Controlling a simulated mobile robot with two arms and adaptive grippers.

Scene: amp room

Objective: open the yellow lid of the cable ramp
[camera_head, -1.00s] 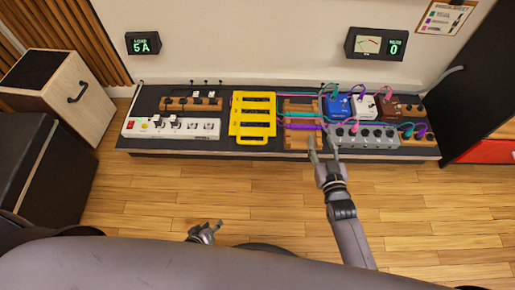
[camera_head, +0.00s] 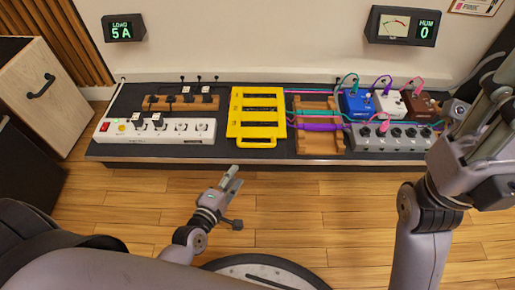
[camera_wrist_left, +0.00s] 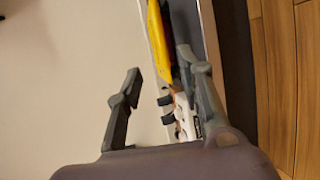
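The yellow slotted lid (camera_head: 234,117) of the cable ramp lies flat near the middle of the low dark platform. Its handle loop (camera_head: 257,144) faces the platform's front edge. Part of the yellow shape also shows at the top of the left wrist view (camera_wrist_left: 162,45). My left gripper (camera_head: 235,182) is in front of the platform, below the lid in the picture and apart from it. Its fingers are apart and empty in the left wrist view (camera_wrist_left: 165,92). My right gripper (camera_head: 496,90) is large at the right edge, partly cut off, so its opening is unclear.
A white power strip (camera_head: 155,131) and a wooden rack of plugs (camera_head: 180,103) lie left of the lid. A wooden channel (camera_head: 318,146) crossed by cables lies right of it, then pedals (camera_head: 356,103).

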